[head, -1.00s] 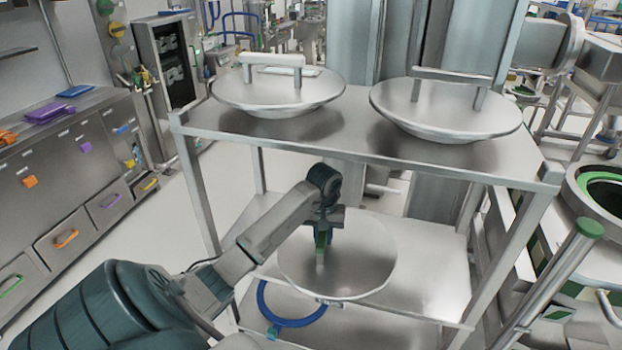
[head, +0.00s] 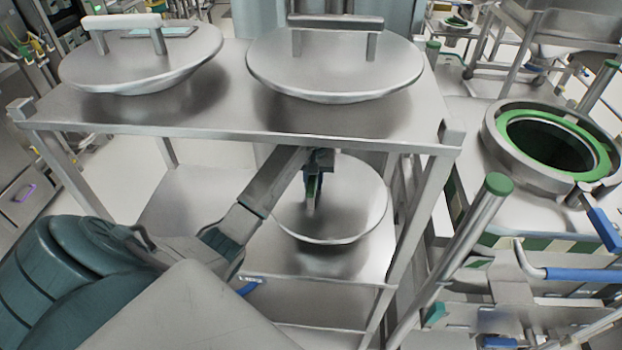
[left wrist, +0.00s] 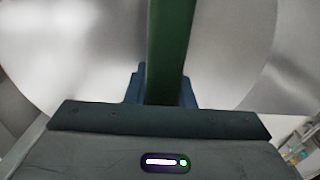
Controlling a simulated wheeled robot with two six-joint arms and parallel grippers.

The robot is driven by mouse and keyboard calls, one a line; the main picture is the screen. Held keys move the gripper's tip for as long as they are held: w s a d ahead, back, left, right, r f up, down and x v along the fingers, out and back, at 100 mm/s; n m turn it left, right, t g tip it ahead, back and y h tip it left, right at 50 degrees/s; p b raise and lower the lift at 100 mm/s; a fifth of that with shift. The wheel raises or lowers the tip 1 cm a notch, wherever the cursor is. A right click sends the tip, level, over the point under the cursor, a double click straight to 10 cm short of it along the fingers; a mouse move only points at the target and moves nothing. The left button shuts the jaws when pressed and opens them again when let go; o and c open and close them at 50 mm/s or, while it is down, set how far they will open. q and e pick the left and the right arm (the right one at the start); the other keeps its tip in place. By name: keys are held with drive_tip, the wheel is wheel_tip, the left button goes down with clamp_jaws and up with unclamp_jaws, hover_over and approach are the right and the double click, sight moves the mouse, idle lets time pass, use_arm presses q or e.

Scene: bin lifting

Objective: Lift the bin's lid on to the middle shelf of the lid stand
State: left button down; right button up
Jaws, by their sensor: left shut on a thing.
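The lid (head: 350,212) is a round, dished metal disc with a green handle (left wrist: 172,45). It is under the top shelf of the lid stand (head: 290,128), over the middle shelf (head: 185,210). A dark patch shows below its near rim; I cannot tell whether it rests on the shelf or hangs just above it. My left gripper (head: 314,188) reaches in from the left and is shut on the handle, its blue fingers (left wrist: 160,88) on both sides in the left wrist view. The top shelf edge hides part of my wrist. My right gripper is not in view.
Two other lids, one with a pale handle (head: 140,60) and one with a grey handle (head: 335,65), sit on the top shelf. A vessel with a green-ringed opening (head: 550,145) stands at the right. A green-capped post (head: 470,225) rises near the stand's right front corner.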

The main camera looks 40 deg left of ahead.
use_arm(q)
drive_tip(key=shift+f+b, duration=0.25)
drive_tip(key=shift+b, duration=0.1)
drive_tip(key=shift+f, duration=0.25)
wheel_tip(320, 180, down, 2)
drive_tip(key=shift+f+b, duration=0.1)
drive_tip(key=shift+b, duration=1.15)
wheel_tip(320, 180, down, 3)
drive_tip(key=shift+r+b, duration=0.2)
drive_tip(key=shift+b, duration=1.05)
drive_tip(key=shift+f, duration=0.65)
drive_tip(key=shift+b, duration=0.35)
drive_tip(key=shift+r, duration=0.1)
drive_tip(key=shift+f, duration=0.2)
